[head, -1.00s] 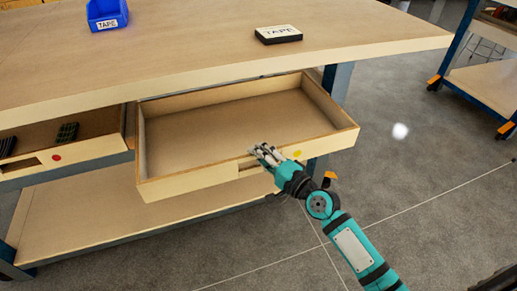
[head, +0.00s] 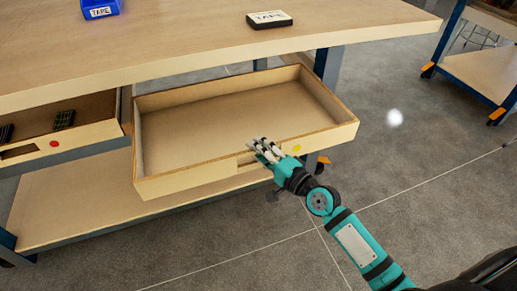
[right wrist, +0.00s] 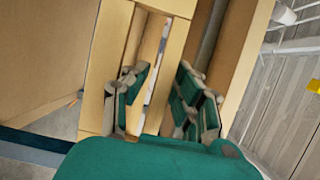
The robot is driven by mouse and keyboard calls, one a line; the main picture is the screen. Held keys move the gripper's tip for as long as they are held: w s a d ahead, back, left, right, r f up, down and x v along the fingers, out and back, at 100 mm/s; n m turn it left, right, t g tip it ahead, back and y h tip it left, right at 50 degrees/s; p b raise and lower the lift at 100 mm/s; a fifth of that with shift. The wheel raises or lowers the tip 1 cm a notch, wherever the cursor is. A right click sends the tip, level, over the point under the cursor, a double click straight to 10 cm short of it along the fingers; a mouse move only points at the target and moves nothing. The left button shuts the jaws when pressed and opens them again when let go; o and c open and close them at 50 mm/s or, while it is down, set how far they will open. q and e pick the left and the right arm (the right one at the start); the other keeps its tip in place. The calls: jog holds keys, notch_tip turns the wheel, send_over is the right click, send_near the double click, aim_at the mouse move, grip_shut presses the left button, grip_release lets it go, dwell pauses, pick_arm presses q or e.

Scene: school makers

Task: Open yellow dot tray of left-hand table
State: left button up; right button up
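The wooden tray (head: 185,184) with the yellow dot (head: 297,149) is pulled far out from under the table (head: 200,42). It looks empty, and its back wall shows just past the table's edge. My right gripper (head: 266,151) is at the handle slot in the tray's front wall, left of the yellow dot. In the right wrist view the fingers of the right gripper (right wrist: 160,98) are spread apart around the slot area of the front panel (right wrist: 176,60). Whether they touch the wood is unclear. My left gripper is out of view.
A red-dot tray (head: 85,139) with dark items is left of the open tray. A blue bin (head: 101,8) labelled TAPE and a TAPE box (head: 269,19) are on the tabletop. A lower shelf (head: 90,215) is beneath. Another table (head: 480,75) stands at right; floor between is clear.

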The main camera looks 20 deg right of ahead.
jog(key=shift+r, duration=0.1)
jog(key=v, duration=1.2)
